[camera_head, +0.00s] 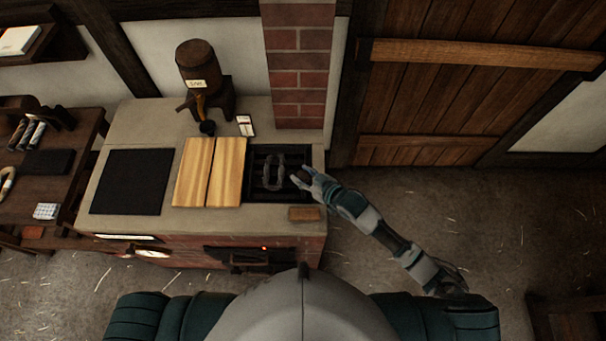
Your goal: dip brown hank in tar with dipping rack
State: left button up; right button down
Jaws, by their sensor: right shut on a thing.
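A dark open tar trough (250,196) is set into the right end of the stone counter, beside the brick column. Dark bars that look like the dipping rack (259,178) lie within it. A greyish loop (270,172), which may be the hank, rests among the bars; its brown colour does not show and I cannot tell how deep it sits. My right gripper (297,177) reaches in from the right over the trough's right side. It is shut on what seems to be the rack; the gripped part is too small and dark to make out. My left gripper is out of view.
Two pale wooden boards (210,171) and a black mat (132,181) lie left of the trough. A small brown block (304,213) sits at the counter's front right. A wooden barrel (197,66) stands behind. A brick column (299,70) rises behind the trough. The floor to the right is open.

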jog(key=c, duration=0.7)
grip_release()
jog(key=shift+w+r, duration=0.2)
jog(key=shift+r, duration=0.25)
jog(key=shift+o, duration=0.4)
jog(key=shift+s+f, duration=0.1)
jog(key=shift+f, duration=0.05)
jog(key=v, duration=1.2)
jog(key=shift+f, duration=0.2)
